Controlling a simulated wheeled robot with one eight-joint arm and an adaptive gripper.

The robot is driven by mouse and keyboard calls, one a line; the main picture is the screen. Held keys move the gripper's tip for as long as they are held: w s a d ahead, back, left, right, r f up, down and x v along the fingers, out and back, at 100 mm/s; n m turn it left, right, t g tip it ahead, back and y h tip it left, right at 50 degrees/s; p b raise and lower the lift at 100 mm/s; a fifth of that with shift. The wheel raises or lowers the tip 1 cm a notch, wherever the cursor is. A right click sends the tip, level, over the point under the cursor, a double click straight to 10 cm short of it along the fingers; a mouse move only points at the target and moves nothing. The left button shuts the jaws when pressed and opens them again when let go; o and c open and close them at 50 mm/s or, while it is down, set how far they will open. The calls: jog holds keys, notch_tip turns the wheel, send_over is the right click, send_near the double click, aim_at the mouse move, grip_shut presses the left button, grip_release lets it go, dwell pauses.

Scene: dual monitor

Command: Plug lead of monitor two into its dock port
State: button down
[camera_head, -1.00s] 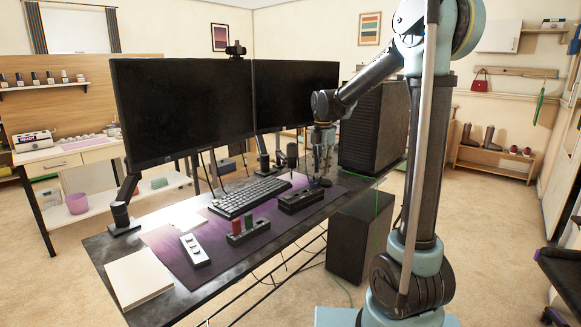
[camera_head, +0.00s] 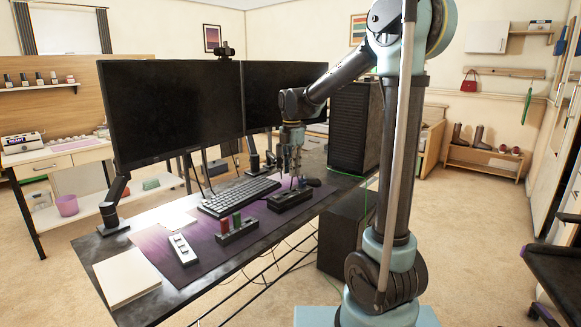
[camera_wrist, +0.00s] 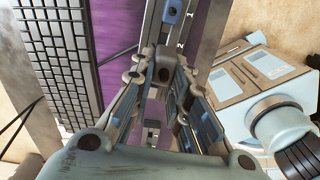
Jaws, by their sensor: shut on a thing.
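My gripper (camera_head: 294,176) is above the desk, just over the black dock block (camera_head: 290,200) in front of the monitors. In the wrist view, my gripper (camera_wrist: 163,70) is shut on a small dark plug (camera_wrist: 163,74) between its fingertips. Its lead is hard to make out. Two dark monitors, the nearer (camera_head: 178,110) and the farther (camera_head: 285,92), stand behind the dock.
A keyboard (camera_head: 240,194) lies left of the dock. A block with red and green pieces (camera_head: 237,232), a white strip (camera_head: 182,249) and a white pad (camera_head: 126,276) lie toward the desk's near left. A mouse (camera_head: 313,182) is right of the dock. A black tower (camera_head: 353,125) stands behind.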

send_over(292, 191)
jog(key=s, duration=0.1)
jog(key=shift+f, duration=2.4)
jog(key=shift+f, duration=1.25)
jog(key=c, duration=1.5)
grip_release()
jog(key=shift+o, duration=0.2)
notch_tip(292, 191, up, 12)
